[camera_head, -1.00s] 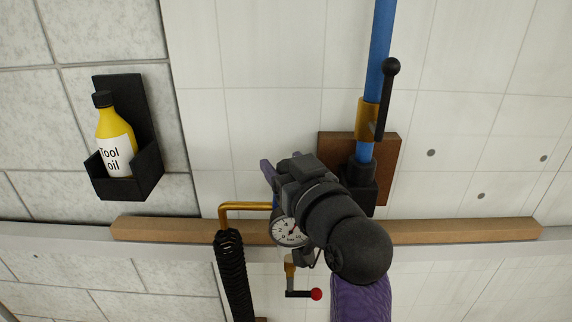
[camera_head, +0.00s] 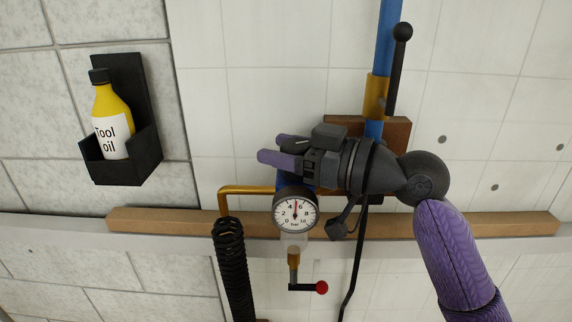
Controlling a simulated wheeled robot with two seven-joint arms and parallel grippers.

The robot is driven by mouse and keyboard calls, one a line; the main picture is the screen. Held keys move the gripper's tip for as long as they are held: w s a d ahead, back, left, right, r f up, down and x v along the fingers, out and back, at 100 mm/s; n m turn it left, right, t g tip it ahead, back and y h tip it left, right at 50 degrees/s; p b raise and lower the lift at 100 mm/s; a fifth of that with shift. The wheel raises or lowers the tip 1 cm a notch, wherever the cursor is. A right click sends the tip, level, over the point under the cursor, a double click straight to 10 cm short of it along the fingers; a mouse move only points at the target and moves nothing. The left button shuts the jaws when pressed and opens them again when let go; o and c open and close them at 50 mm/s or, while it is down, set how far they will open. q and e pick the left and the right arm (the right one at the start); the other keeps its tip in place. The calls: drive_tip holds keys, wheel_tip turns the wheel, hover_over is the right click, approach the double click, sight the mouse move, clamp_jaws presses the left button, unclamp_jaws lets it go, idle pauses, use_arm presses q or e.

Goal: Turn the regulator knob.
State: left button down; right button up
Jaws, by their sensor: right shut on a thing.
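My right gripper (camera_head: 272,149) reaches in from the right with its purple fingers pointing left. It is shut on the dark regulator knob (camera_head: 296,146), which shows partly between the fingers. Below it is the regulator's round pressure gauge (camera_head: 295,211), with a white face marked in bar. Its red needle stands near upright, around the middle of the scale. A bit of the blue regulator body shows just above the gauge; my gripper hides much of the rest. My left gripper is not in view.
A blue pipe (camera_head: 388,45) with a black lever handle (camera_head: 399,68) runs above my wrist. A brass pipe (camera_head: 245,189) and black coiled hose (camera_head: 231,265) are left of the gauge. A red-tipped valve lever (camera_head: 308,288) hangs below. A tool oil bottle (camera_head: 112,117) sits in a black holder.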

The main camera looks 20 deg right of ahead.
drive_tip(key=shift+s+a+n+g+y+b, duration=0.1)
drive_tip(key=shift+n+g+y+b, duration=1)
drive_tip(key=shift+g, duration=0.5)
drive_tip(key=o, duration=1.3)
drive_tip(key=shift+a, duration=0.1)
